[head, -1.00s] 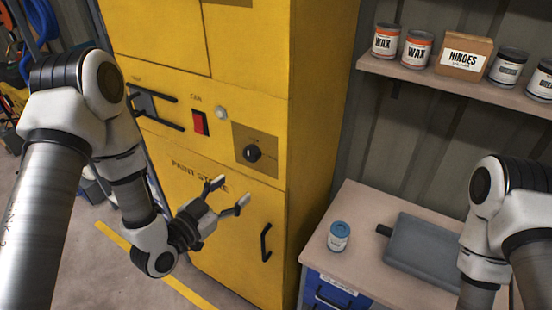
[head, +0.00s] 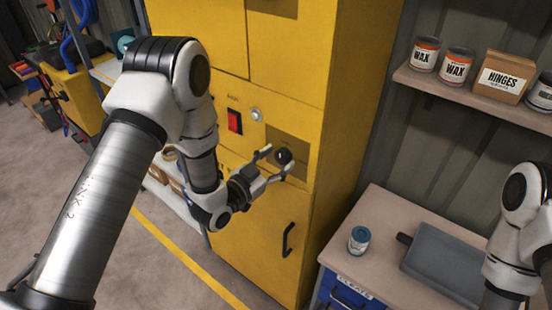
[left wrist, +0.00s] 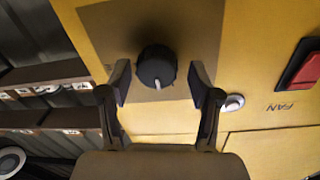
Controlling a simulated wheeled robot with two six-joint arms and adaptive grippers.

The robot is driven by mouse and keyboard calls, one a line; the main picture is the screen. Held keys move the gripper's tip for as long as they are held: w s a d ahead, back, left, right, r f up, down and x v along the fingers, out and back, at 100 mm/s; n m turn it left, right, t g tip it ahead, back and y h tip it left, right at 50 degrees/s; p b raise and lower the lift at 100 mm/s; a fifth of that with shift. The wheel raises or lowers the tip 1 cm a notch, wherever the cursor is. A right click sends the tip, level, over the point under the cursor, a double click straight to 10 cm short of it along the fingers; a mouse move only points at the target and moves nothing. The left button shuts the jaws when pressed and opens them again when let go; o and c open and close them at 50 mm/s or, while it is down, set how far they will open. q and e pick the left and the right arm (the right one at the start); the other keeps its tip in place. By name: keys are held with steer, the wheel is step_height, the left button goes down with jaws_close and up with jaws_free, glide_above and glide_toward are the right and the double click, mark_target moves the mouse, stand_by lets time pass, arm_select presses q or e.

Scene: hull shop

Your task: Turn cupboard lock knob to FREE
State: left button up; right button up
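The black round lock knob (head: 283,155) sits on a brown plate (head: 300,148) on the yellow cupboard (head: 265,220). In the left wrist view the knob (left wrist: 156,66) has a white pointer mark aimed at the bottom of that picture, towards my gripper's palm. My left gripper (head: 278,161) is in front of the knob. Its fingers stand open, one on each side of the knob with gaps, in the left wrist view (left wrist: 160,80). No FREE label is readable. My right gripper is out of view; only part of that arm shows.
Beside the knob plate are a red FAN switch (head: 235,121) and a pale round button (head: 256,115). A door handle (head: 288,239) is below.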

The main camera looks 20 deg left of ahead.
arm_select(q)
steer(key=shift+d, duration=0.2)
steer(key=c, duration=0.8)
steer(key=m+b, duration=0.2)
steer(key=shift+f+b, duration=0.1)
steer(key=shift+b, duration=0.25)
steer(key=m+b, duration=1.3)
steer(key=b, duration=0.2)
steer(key=shift+d+f+y, duration=0.1)
steer(key=shift+y, duration=0.2)
steer(key=shift+s+r+m+b, duration=0.1)
steer(key=shift+r+m+b, duration=0.1)
steer(key=shift+m+b, duration=1.25)
steer(key=o, duration=1.1)
steer(key=shift+d, duration=0.1)
